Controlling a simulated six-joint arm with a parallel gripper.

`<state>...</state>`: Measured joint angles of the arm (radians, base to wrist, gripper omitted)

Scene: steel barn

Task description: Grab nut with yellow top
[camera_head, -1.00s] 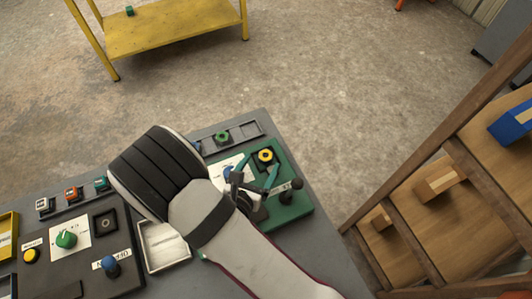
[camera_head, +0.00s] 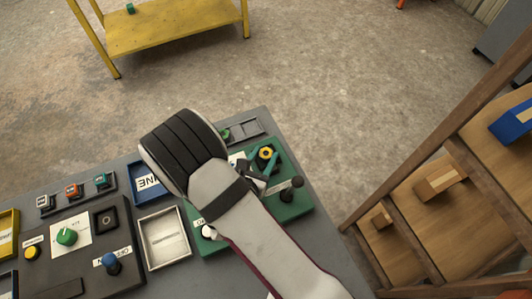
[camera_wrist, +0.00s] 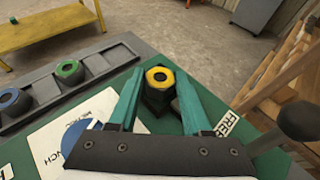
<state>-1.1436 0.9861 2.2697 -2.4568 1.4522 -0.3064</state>
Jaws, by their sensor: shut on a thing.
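The nut with the yellow top (camera_head: 266,153) stands upright on the green board (camera_head: 290,210) at the right end of the grey table. It has a dark body and a yellow ring around a dark hole. In the wrist view the nut (camera_wrist: 160,76) sits between the two teal fingertips of my gripper (camera_wrist: 159,84), which is shut on it. My gripper (camera_head: 263,163) is partly hidden by my own wrist in the head view. The nut's lower part is partly hidden between the fingers.
A lever with a dark knob (camera_head: 297,182) stands close to the right of my gripper. A grey rack (camera_wrist: 75,78) holds nuts with green (camera_wrist: 70,70) and blue (camera_wrist: 12,98) tops. A pale tray (camera_head: 145,245) and a control panel lie left. A wooden shelf (camera_head: 400,230) stands right.

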